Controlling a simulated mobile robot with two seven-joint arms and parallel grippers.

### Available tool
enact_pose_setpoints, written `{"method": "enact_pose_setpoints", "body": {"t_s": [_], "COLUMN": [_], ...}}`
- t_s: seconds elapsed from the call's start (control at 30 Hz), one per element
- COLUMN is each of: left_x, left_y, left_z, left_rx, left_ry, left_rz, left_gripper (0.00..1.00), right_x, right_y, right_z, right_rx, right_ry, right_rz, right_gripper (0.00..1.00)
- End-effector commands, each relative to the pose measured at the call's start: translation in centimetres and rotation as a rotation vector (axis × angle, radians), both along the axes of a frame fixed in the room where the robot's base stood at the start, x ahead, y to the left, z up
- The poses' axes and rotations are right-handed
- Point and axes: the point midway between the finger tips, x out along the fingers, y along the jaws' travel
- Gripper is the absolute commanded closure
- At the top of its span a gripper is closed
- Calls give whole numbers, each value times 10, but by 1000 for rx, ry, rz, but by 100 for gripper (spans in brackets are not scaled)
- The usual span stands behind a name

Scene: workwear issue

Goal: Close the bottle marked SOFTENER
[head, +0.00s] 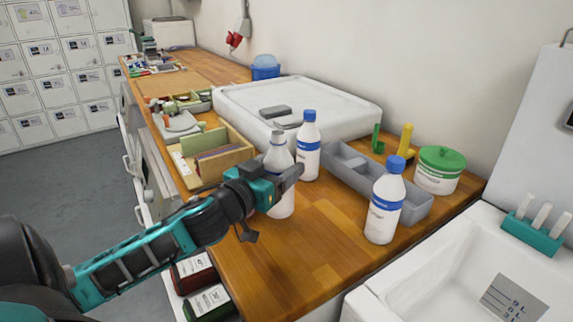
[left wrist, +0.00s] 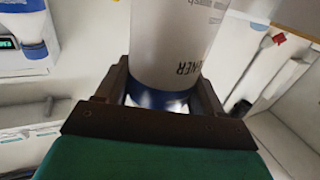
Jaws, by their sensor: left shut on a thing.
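My left gripper (head: 285,182) is shut on a white bottle (head: 280,206) standing on the wooden counter. Its pale neck top shows no blue cap in the head view. In the left wrist view, this bottle (left wrist: 178,45) sits between the fingers of my gripper (left wrist: 160,100); its label ends in "NER" and has a blue band. The fingers cover part of the label. Two other white bottles have blue caps: one just behind the held bottle (head: 308,155) and one at the front right (head: 384,210). No loose cap can be made out. My right gripper is out of view.
A grey divided tray (head: 410,212) lies behind the front-right bottle. A green-lidded tub (head: 440,172) stands at the right, by the white sink (head: 400,285). A wooden card box (head: 220,160) is left of my gripper, and a large white slab (head: 340,100) lies behind. Bare counter lies in front.

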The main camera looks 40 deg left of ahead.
Motion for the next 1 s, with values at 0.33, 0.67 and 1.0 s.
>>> {"method": "enact_pose_setpoints", "body": {"t_s": [0.33, 0.67, 1.0], "left_x": [-8, -8, -8], "left_y": [2, 3, 3], "left_z": [1, 1, 1], "left_rx": [0, 0, 1], "left_ry": [-2, -2, -2], "left_rz": [-1, -1, -1], "left_gripper": [77, 77, 53], "right_x": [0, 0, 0], "right_y": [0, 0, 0], "right_z": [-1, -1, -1], "right_rx": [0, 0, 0], "right_ry": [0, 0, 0], "right_rz": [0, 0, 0], "right_gripper": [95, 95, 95]}}
